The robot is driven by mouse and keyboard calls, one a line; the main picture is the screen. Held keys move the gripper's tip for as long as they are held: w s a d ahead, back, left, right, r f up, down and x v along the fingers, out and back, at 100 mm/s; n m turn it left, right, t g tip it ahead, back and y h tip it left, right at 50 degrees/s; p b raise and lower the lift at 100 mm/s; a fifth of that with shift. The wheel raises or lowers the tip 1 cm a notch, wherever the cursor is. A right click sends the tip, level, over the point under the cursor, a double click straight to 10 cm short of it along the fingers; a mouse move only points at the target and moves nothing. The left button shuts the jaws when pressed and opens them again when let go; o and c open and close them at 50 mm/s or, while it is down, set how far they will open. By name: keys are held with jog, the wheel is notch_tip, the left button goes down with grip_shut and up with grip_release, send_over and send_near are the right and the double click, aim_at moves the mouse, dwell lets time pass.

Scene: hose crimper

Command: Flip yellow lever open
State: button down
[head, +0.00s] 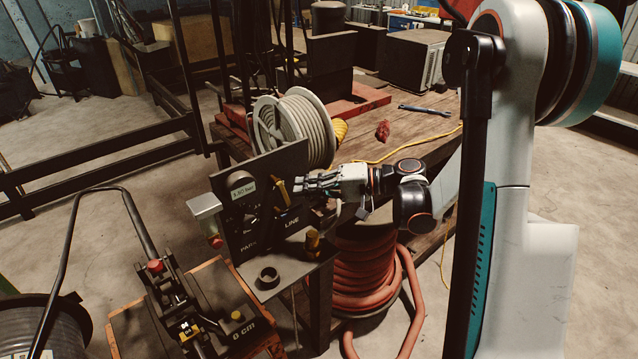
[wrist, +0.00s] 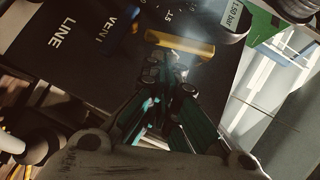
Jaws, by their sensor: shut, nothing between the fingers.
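The yellow lever (head: 282,193) is on the dark upright panel (head: 266,222) and slants steeply in the head view. In the wrist view the yellow lever (wrist: 180,42) lies across the picture, just beyond my fingertips. My gripper (head: 300,185) reaches in from the right, at the lever's right side. In the wrist view my gripper (wrist: 165,68) is shut with nothing held, its fingertips very close to the lever. I cannot tell whether they touch it. Part of the panel is hidden behind the fingers.
A pressure gauge (head: 242,187) sits at the panel's upper left. A grey box with a red button (head: 215,241) is at its left edge. A brass fitting (head: 312,241) stands below my gripper. A hose reel (head: 296,130) is behind. A blue part (wrist: 92,48) is near VENT.

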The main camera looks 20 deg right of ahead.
jog(key=shift+s+a+f, duration=0.1)
jog(key=shift+a, duration=0.2)
jog(key=b, duration=0.1)
jog(key=a+f+b, duration=0.1)
jog(key=b, duration=0.1)
jog(key=shift+s+a+f+m+y, duration=0.15)
jog(key=shift+f+m+y, duration=0.15)
jog(key=shift+m+y, duration=0.1)
dwell(0.4)
